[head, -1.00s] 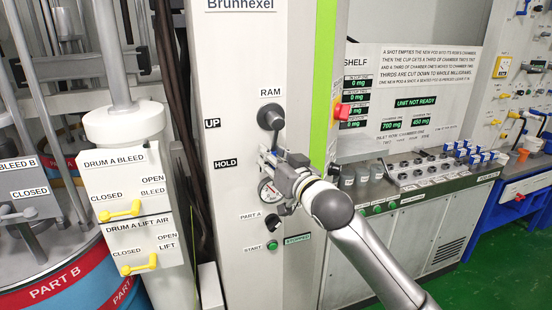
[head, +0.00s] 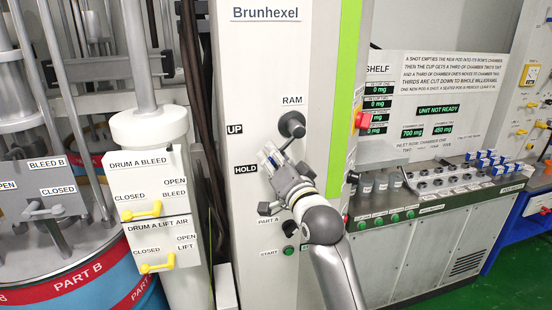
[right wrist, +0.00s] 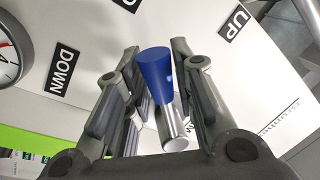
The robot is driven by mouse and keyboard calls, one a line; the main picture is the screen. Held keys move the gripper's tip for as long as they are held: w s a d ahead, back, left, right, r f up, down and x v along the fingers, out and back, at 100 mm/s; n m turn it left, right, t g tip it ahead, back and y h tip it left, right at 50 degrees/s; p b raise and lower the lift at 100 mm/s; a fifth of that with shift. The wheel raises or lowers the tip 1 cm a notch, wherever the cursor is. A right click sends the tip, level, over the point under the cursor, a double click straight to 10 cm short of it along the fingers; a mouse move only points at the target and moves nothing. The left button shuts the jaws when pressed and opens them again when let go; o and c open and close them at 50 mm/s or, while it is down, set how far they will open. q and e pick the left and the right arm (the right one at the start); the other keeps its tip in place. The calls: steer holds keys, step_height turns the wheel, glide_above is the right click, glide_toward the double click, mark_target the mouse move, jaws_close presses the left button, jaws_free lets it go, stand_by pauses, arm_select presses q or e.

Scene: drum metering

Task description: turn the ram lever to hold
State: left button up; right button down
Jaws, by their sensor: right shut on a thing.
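The ram lever's dark round hub (head: 292,124) is on the white Brunhexel panel, below the RAM label. My right gripper (head: 272,158) is shut on the lever, below and left of the hub, and hides most of it. In the right wrist view, the blue grip (right wrist: 155,72) and metal shaft (right wrist: 172,128) of the lever lie between my fingers. The lever slants down and left, roughly toward the HOLD label (head: 245,169). The UP label (head: 234,129) is above HOLD. The DOWN label (right wrist: 62,70) shows in the right wrist view. My left gripper is out of view.
Left of the panel stand yellow-handled drum A valves (head: 141,212) and a Part B drum (head: 75,280). A red knob (head: 363,121) juts out right of the green stripe. A shelf counter with cups (head: 366,184) stands further right. A gauge (right wrist: 10,50) shows in the right wrist view.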

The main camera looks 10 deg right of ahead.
stand_by(0.4)
steer(key=c, duration=1.2)
jaws_free()
steer(key=shift+s, duration=0.15)
steer(key=v, duration=1.1)
steer(key=shift+s, duration=0.4)
